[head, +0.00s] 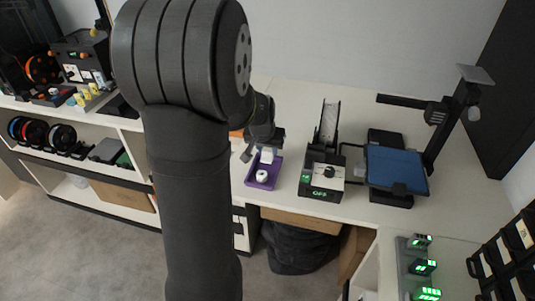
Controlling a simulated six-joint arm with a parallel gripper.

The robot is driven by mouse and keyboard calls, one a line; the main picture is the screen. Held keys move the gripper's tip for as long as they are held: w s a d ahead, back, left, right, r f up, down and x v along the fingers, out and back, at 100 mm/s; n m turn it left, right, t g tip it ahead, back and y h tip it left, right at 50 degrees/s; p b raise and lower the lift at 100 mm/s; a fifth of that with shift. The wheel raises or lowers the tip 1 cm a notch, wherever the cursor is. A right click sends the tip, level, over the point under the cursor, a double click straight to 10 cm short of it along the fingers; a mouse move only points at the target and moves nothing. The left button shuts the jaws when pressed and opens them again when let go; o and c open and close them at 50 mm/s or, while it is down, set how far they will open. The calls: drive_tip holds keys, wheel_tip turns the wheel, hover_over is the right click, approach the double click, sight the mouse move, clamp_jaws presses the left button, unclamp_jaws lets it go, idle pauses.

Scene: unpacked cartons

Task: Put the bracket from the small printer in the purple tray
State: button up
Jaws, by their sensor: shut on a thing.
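The purple tray (250,182) sits on the white worktop, left of a black-and-white device. A small white piece (262,176) with a dark spot lies in the tray. My gripper (267,150) is above the back part of the tray, pointing down. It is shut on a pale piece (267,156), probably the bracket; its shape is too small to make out. I cannot tell whether this piece touches the tray. A small printer (396,168) with a blue bed and a black arm stands on the right; no bracket can be made out on its bed.
The black-and-white device (322,178) with a green "OFF" display stands close right of the tray. Shelves with another printer (83,57) and several spools (42,133) are at left. Modules with green displays (423,266) are at lower right. My arm hides much of the middle-left.

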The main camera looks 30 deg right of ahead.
drive_tip(key=shift+f, duration=1.15)
drive_tip(key=shift+f, duration=0.2)
drive_tip(key=o, duration=0.7)
drive_tip(key=shift+c, duration=0.2)
drive_tip(key=v, duration=1.2)
drive_tip(key=shift+r, duration=0.25)
drive_tip(key=shift+d, duration=0.1)
